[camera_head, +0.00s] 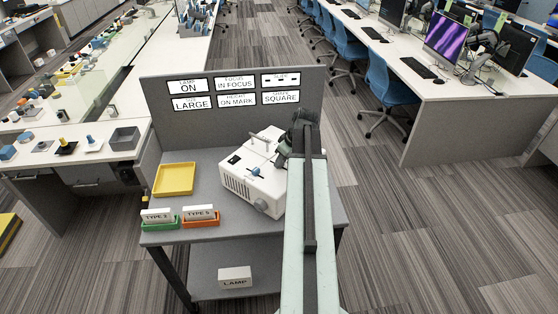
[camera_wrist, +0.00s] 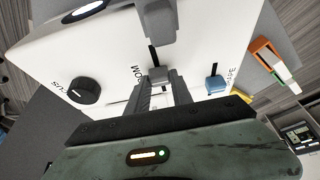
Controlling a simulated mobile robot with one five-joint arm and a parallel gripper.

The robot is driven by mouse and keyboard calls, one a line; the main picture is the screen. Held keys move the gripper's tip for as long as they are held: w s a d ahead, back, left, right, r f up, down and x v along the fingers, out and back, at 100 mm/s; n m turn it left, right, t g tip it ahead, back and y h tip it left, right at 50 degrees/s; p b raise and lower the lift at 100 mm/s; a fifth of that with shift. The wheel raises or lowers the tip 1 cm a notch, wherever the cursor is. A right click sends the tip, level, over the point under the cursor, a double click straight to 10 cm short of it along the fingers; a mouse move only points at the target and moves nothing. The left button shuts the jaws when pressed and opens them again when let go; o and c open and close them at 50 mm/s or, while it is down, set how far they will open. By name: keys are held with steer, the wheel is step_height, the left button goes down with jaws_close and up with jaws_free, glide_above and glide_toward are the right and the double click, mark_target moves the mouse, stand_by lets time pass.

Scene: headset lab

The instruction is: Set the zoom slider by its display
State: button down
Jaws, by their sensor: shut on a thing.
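The white device box (camera_head: 250,188) stands on a grey cart, with my arm reaching over its right side. In the wrist view its top (camera_wrist: 115,60) carries a slot beside a partly hidden label ending in "OOM". My gripper (camera_wrist: 160,86) is shut on the small grey zoom slider knob (camera_wrist: 158,74) in that slot. The display panel (camera_head: 234,92) behind the box has several white signs. The lower left sign (camera_head: 192,103) reads "LARGE"; its small heading is hard to read. Other signs read "ON", "IN FOCUS", "ON MARK" and "SQUARE".
A black focus knob (camera_wrist: 83,90) and a blue shape slider (camera_wrist: 215,84) flank the zoom slot. A yellow tray (camera_head: 174,179), a green holder (camera_head: 160,226) and an orange holder (camera_head: 201,221) sit on the cart's left. A "LAMP" box (camera_head: 235,277) lies on the lower shelf.

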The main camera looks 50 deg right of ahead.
steer(key=c, duration=1.1)
jaws_free()
steer(key=p+v, duration=0.7)
steer(key=shift+s+r, duration=0.1)
steer(key=shift+r, duration=0.3)
